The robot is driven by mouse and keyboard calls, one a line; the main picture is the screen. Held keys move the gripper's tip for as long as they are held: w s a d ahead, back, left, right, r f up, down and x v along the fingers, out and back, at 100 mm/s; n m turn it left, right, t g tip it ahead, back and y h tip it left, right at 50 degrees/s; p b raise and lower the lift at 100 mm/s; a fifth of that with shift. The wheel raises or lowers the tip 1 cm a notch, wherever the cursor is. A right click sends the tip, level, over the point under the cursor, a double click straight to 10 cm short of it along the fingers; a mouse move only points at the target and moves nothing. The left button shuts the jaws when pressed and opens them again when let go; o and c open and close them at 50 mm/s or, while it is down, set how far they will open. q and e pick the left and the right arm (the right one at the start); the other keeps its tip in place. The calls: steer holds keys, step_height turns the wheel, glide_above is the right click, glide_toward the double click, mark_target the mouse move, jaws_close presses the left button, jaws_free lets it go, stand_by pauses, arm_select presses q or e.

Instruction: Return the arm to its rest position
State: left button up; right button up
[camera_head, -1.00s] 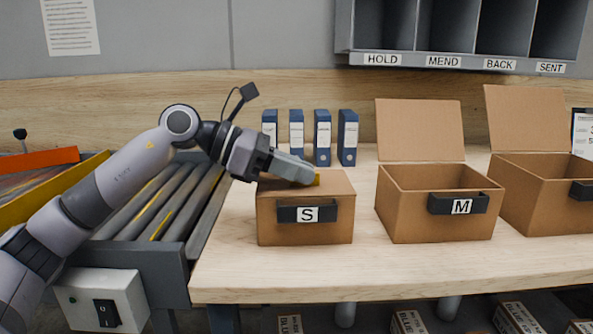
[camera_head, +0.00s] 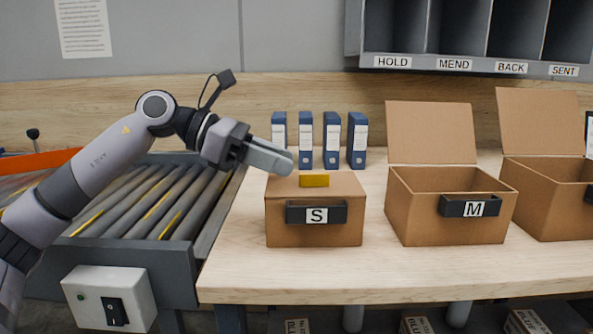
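My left gripper (camera_head: 285,163) is above and to the left of the cardboard box labelled S (camera_head: 312,227), apart from it. The fingers seem to lie together at the tip, but from this side I cannot tell whether they are shut. The S box is closed, and a yellow piece (camera_head: 314,180) lies on its top. My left arm (camera_head: 100,165) reaches in from the left over the rollers. My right gripper is not in view.
The open M box (camera_head: 440,225) and another open box (camera_head: 545,215) stand to the right on the wooden table (camera_head: 400,275). Several blue binders (camera_head: 331,140) stand behind. Grey shelves (camera_head: 460,30) hang above. A roller conveyor (camera_head: 150,205) lies at left.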

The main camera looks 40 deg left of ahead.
arm_select(q)
steer(key=shift+s+a+r, duration=0.2)
steer(key=shift+s+a, duration=0.25)
steer(key=shift+a, duration=0.1)
steer(key=shift+r, duration=0.15)
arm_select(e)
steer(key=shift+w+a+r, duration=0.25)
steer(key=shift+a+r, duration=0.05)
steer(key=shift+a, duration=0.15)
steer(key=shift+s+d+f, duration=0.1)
